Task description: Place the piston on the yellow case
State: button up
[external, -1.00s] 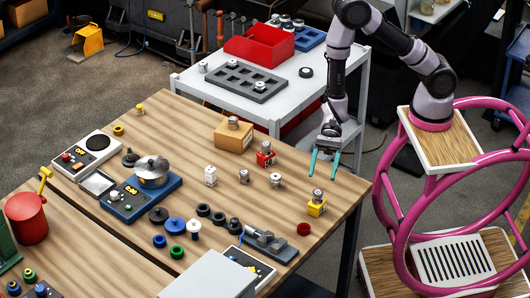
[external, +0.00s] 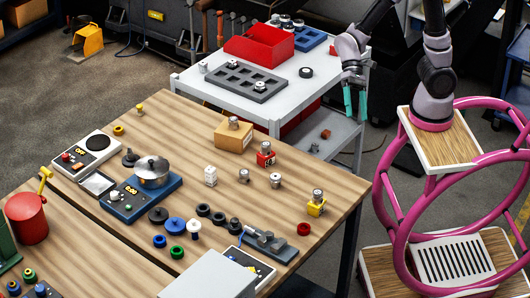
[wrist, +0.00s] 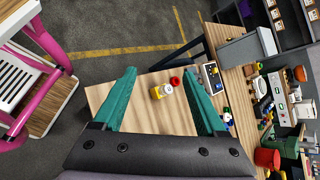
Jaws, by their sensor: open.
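The yellow case (external: 316,209) stands near the right end of the wooden table. A grey metal piston (external: 318,195) sits upright on top of it. In the wrist view the yellow case (wrist: 155,93) and the piston (wrist: 167,89) show between my fingers, well beyond them. My gripper (external: 355,111) is open and empty, with teal fingers spread apart. It hangs beside the right end of the white cart, away from the table and clear of the case. In the wrist view my gripper (wrist: 158,76) holds nothing.
Metal pieces (external: 244,176) (external: 275,181), a white piece (external: 210,176), a red case (external: 266,159) and a cardboard box (external: 233,137) stand on the table. A red cap (external: 304,229) lies right of a grey fixture (external: 268,246). The white cart (external: 205,88) stands behind.

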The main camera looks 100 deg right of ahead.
jog(key=s+d+r+n+t+h, duration=0.6)
jog(key=s+d+r, duration=0.4)
jog(key=d+r, duration=0.4)
jog(key=shift+s+n+h, duration=0.2)
jog(key=shift+n+h, duration=0.4)
jog(key=shift+h, duration=0.6)
